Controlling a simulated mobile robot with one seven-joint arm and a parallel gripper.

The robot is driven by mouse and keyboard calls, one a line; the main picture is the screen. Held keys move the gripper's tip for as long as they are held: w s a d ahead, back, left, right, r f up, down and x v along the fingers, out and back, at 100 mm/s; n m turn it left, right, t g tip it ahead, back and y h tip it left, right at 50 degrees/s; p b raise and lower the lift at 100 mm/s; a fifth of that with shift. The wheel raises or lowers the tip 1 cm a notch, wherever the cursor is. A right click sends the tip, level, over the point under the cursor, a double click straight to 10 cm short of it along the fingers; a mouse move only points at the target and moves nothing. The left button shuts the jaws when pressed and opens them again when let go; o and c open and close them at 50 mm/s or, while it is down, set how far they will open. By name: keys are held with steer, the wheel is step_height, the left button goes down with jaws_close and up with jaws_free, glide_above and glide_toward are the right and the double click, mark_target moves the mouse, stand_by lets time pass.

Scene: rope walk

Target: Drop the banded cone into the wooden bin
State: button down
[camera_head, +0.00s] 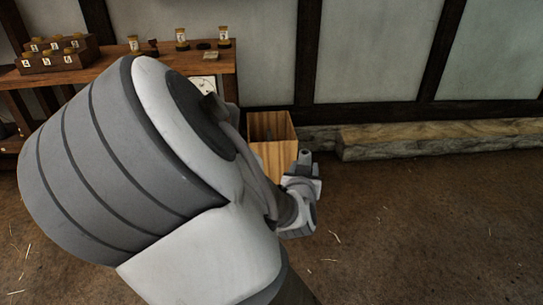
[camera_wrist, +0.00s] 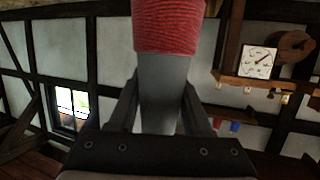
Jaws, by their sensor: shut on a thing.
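The banded cone (camera_wrist: 167,28) fills the upper middle of the wrist view, grey below with a wide red wrapped band above. Its top end is cut off by the frame. My gripper (camera_wrist: 160,88) is shut on its grey part, with one dark finger on each side. The wooden bin (camera_head: 270,155) stands on the floor by the wall in the head view, open at the top. My gripper, seen small in the head view (camera_head: 303,165), is in front of the bin's right side in the picture. The cone is hard to make out there.
A wooden bench (camera_head: 125,68) with small labelled items stands at the left, partly behind my arm. A long timber beam (camera_head: 430,138) lies along the wall right of the bin. The floor (camera_head: 430,230) at the right is clear apart from straw bits.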

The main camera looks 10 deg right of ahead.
steer(key=shift+r, duration=0.1)
steer(key=r+p, duration=0.4)
steer(key=p, duration=0.4)
steer(key=s+r+m+h+p, duration=0.1)
steer(key=r+p, duration=0.3)
steer(key=p, duration=0.4)
steer(key=s+r+h+p, duration=0.1)
steer(key=r+p, duration=0.3)
steer(key=p, duration=0.5)
steer(key=shift+a+r+m+g, duration=0.3)
steer(key=shift+a+m+g, duration=0.1)
steer(key=s+r+p, duration=0.1)
steer(key=p, duration=0.2)
steer(key=shift+d+h+p, duration=0.3)
steer(key=shift+d, duration=0.05)
